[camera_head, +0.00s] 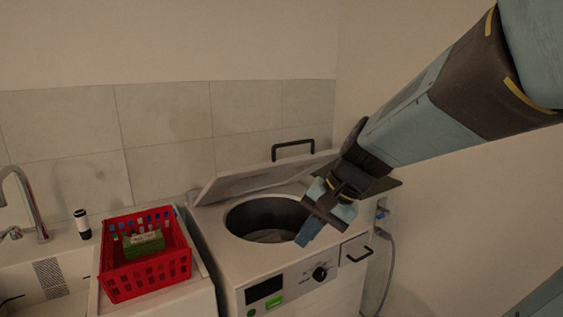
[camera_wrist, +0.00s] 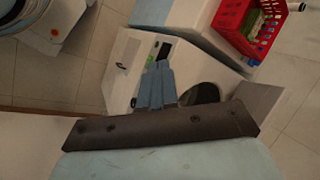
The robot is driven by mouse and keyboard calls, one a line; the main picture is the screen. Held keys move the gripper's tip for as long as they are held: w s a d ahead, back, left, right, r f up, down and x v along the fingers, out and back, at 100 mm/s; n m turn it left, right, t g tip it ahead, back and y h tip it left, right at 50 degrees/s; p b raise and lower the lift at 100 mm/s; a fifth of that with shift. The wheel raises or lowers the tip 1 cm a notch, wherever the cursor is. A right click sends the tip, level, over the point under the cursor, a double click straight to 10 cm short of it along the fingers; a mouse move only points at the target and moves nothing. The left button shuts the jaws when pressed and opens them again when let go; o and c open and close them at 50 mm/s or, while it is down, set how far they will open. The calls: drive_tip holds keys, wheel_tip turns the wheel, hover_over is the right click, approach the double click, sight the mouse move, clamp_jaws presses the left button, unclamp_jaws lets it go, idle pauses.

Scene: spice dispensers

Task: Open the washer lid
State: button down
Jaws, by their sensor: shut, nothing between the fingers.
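The washer (camera_head: 229,261) is a white top-loader with a control panel on its front. Its lid (camera_head: 237,183) is raised and tilted back towards the tiled wall, with a dark handle (camera_head: 293,144) at its upper edge. The round drum opening (camera_head: 266,219) is uncovered. My gripper (camera_head: 308,232) is above the right front part of the washer top, in front of the lid and apart from the handle. In the wrist view my gripper (camera_wrist: 158,68) has its blue-grey fingers together with nothing in them. My arm hides the lid's right part.
A red basket (camera_head: 148,276) holding a green item stands left of the washer. A sink with a tap (camera_head: 33,205) and a small dark-and-white container (camera_head: 82,224) are further left. A hose (camera_head: 389,262) hangs at the right wall. Floor (camera_wrist: 88,77) shows in front of the washer.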

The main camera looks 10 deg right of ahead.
drive_tip(key=w+a+m+t+y, duration=0.1)
drive_tip(key=w+m+y, duration=0.4)
drive_tip(key=w+m, duration=0.15)
drive_tip(key=m+t+h, duration=0.4)
drive_tip(key=m+t, duration=1.1)
drive_tip(key=m, duration=0.5)
approach(318, 157)
drive_tip(key=w+a+f, duration=0.1)
drive_tip(key=w+f, duration=0.2)
drive_tip(key=w, duration=0.1)
drive_tip(key=w+r, duration=0.1)
drive_tip(key=w+a+r, duration=0.1)
drive_tip(key=shift+w+r+n, duration=0.1)
drive_tip(key=shift+r+n, duration=0.15)
drive_tip(key=shift+r, duration=0.05)
drive_tip(key=shift+w+a+r, duration=0.1)
drive_tip(key=shift+w+r, duration=0.3)
drive_tip(key=shift+r, duration=0.1)
drive_tip(key=shift+a, duration=0.1)
